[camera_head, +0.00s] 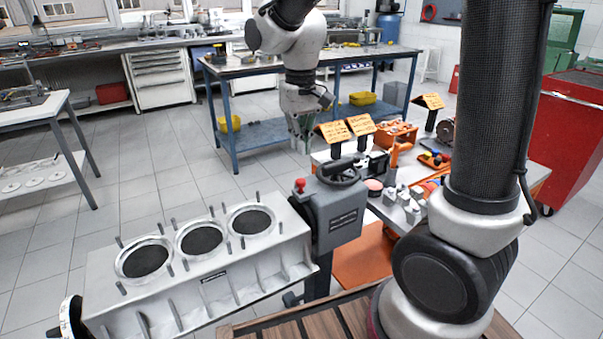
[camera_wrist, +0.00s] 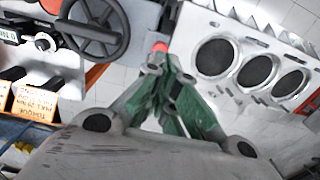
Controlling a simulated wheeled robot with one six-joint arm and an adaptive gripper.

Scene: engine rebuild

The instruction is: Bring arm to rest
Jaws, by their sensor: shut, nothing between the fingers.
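My gripper (camera_head: 303,141) hangs from my raised arm, in the upper middle of the head view, pointing down. In the wrist view its green-padded fingers (camera_wrist: 172,82) are together with nothing between them. The grey engine block (camera_head: 205,268) with three round bores lies at the lower left of the head view, and it also shows at the right of the wrist view (camera_wrist: 240,88). My gripper appears above and behind the block in the head view, apart from it.
A grey unit with a handwheel (camera_head: 338,215) and red knob (camera_head: 299,185) stands at the block's right end. Orange-signed parts (camera_head: 361,125) crowd the bench behind it. A blue-framed table (camera_head: 262,131) stands farther back, a red cabinet (camera_head: 572,145) at right. The left floor is clear.

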